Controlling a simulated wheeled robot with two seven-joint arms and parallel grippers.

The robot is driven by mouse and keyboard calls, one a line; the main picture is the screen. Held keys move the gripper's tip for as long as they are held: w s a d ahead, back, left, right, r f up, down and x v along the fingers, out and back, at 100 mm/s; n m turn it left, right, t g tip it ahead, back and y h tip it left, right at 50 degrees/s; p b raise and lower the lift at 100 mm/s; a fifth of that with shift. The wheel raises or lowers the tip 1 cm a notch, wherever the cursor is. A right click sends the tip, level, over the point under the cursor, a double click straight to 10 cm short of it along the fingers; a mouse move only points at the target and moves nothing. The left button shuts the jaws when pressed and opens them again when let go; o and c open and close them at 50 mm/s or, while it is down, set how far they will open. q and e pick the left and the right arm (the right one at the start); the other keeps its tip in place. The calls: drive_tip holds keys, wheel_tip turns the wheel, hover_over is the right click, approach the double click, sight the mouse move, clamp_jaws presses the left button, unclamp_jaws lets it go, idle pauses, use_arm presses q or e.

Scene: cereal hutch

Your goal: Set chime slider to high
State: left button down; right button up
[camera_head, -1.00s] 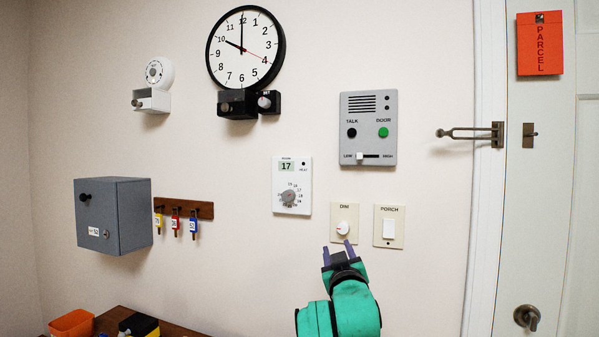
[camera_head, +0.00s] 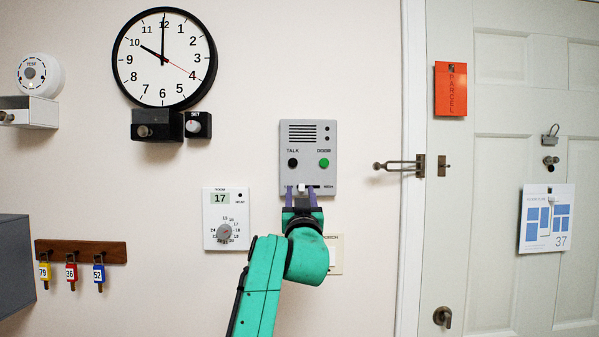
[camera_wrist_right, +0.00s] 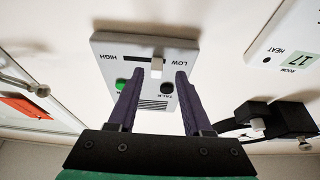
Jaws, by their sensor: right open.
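The grey intercom panel (camera_head: 309,155) is on the wall in the head view, with a black TALK button, a green DOOR button and the chime slider along its bottom. The white slider knob (camera_head: 301,187) sits near the LOW end of its dark slot; it also shows in the right wrist view (camera_wrist_right: 156,66), where the panel appears upside down. My right gripper (camera_head: 301,199) is open just in front of the panel's lower edge. Its purple fingers stand either side of the knob in the picture, apart from each other; contact cannot be seen. The LOW label is partly hidden. My left gripper is not in view.
A thermostat (camera_head: 225,219) is left of my right arm. The porch switch plate (camera_head: 335,254) is partly hidden behind the arm, and the dimmer is covered. A door latch (camera_head: 400,166) juts out right of the panel. A clock (camera_head: 164,58) hangs upper left.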

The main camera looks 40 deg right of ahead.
drive_tip(key=shift+w+d+r, duration=0.3)
drive_tip(key=shift+d+r, duration=0.05)
drive_tip(key=shift+d, duration=0.1)
drive_tip(key=shift+d+f, duration=0.15)
drive_tip(key=shift+d, duration=0.1)
drive_tip(key=shift+a, duration=0.15)
drive_tip(key=c, duration=0.3)
clamp_jaws()
idle(0.5)
